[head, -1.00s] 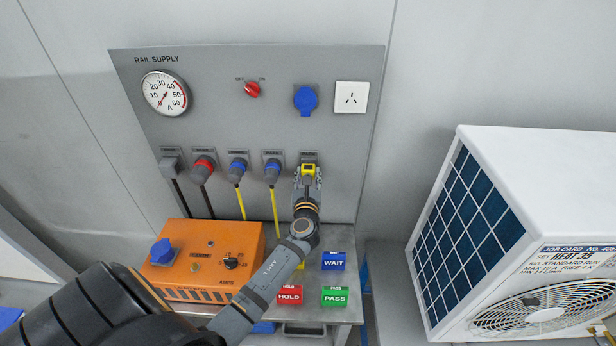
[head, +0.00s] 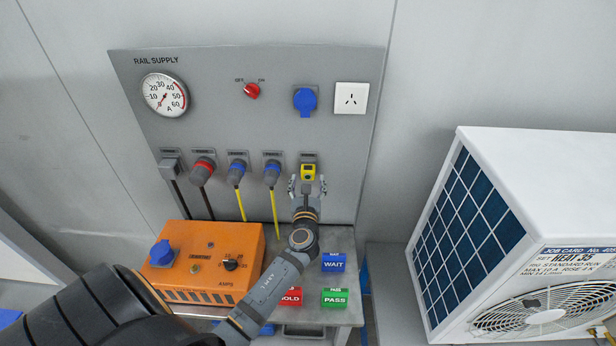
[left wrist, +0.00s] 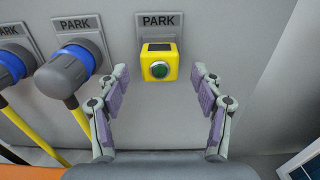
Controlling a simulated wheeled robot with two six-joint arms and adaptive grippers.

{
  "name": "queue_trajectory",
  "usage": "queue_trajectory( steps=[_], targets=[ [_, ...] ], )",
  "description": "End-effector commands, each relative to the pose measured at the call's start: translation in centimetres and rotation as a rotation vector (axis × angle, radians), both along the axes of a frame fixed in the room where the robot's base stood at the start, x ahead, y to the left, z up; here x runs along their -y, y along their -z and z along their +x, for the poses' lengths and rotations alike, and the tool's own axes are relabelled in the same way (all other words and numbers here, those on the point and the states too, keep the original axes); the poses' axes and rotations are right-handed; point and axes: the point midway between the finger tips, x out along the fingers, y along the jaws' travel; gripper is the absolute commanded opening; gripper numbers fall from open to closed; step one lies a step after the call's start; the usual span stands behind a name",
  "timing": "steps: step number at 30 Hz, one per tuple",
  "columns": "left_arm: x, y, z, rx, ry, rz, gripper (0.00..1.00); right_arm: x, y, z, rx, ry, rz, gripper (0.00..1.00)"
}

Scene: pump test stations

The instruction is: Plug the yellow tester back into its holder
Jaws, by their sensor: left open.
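The yellow tester (head: 308,172) sits at the rightmost park holder (head: 309,157) on the grey panel. In the left wrist view the yellow tester (left wrist: 159,64), with a green round button, is up against the panel under a PARK label (left wrist: 158,21). My left gripper (head: 307,186) is open just below and in front of it. In the left wrist view the fingers of my left gripper (left wrist: 162,85) stand wide apart, one on each side of the tester, with gaps and no contact. How deep the tester sits is hidden. My right gripper is not in view.
Blue plugs (head: 272,173) with yellow cables hang in the holders to the left. An orange box (head: 205,262) and WAIT (head: 333,262) and PASS (head: 335,297) blocks stand on the bench below. A white air-conditioner unit (head: 540,190) is at right.

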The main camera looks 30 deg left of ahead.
Motion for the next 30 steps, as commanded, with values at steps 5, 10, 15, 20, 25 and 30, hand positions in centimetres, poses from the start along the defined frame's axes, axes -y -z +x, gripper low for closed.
queue_trajectory(
  steps=[5,10,15,20,25,30],
  targets=[
    [2.2,0.2,-3.7,-0.002,-0.001,-0.004,0.67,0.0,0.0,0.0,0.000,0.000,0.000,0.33],
    [3.8,0.2,-6.2,-0.002,-0.001,-0.005,0.67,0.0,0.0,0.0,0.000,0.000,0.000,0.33],
    [4.5,0.0,-7.3,-0.001,0.000,-0.001,0.67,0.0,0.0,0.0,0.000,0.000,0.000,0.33],
    [4.6,0.0,-7.5,0.001,0.000,0.001,0.67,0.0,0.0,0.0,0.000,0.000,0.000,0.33],
    [4.6,0.0,-7.4,0.000,0.000,0.000,0.67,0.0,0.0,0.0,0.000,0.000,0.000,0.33],
    [4.6,0.0,-7.4,0.000,0.000,0.000,0.67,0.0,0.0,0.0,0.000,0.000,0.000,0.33]
  ],
)
